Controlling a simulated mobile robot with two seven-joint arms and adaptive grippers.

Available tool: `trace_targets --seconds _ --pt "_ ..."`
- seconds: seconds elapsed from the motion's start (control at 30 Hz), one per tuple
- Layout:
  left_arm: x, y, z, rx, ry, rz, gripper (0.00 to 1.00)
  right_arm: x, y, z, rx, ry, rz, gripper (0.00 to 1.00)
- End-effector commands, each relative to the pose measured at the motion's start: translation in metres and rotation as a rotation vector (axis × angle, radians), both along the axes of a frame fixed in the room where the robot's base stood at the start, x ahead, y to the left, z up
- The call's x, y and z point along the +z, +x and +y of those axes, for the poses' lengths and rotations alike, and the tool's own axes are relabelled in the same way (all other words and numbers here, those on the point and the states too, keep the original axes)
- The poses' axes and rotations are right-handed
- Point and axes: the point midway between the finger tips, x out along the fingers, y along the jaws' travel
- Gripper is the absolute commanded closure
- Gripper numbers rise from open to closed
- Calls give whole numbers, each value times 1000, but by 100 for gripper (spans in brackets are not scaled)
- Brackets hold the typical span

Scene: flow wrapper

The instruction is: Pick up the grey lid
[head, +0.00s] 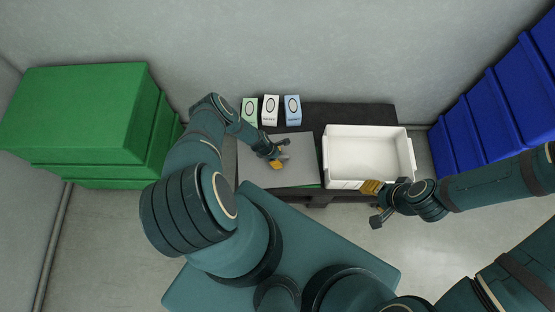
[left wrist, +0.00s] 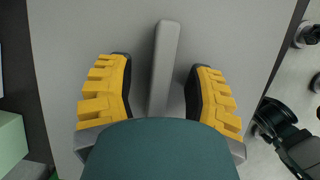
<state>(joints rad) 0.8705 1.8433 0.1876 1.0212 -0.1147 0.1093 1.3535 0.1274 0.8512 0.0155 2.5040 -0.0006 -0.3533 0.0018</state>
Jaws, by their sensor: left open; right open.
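The grey lid (head: 300,160) lies flat on the dark table, left of the white bin. Its raised grey bar handle (left wrist: 165,60) shows in the left wrist view. My left gripper (head: 280,160) is over the lid. In the left wrist view its yellow fingers (left wrist: 158,92) are open, one on each side of the handle, with gaps between. Whether the fingertips touch the lid cannot be told. My right gripper (head: 373,203) is open and empty at the front of the white bin, near its right half.
The white bin (head: 370,131) looks empty. Three small cartons stand behind the lid: green (head: 250,112), white (head: 270,110) and blue (head: 292,110). Green crates (head: 75,115) are stacked at left, blue crates (head: 500,110) at right. A green edge (head: 311,187) shows under the lid's front.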

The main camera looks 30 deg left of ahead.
Motion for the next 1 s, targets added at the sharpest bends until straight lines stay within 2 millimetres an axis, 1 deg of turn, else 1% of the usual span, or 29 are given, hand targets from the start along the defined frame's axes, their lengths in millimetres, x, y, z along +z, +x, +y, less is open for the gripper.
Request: trace_targets --seconds 0.33,0.9,0.93,0.97,1.0 --pt "0 0 0 0 0 0 47 0 0 0 0 0 -1 53" --pt "-4 0 0 0 1 0 47 -8 0 0 0 0 0 53" --pt "-4 0 0 0 1 0 52 -7 0 0 0 0 0 53" --pt "-4 0 0 0 1 -1 62 -7 0 0 0 0 0 53" --pt "-4 0 0 0 0 0 76 -7 0 0 0 0 0 53"
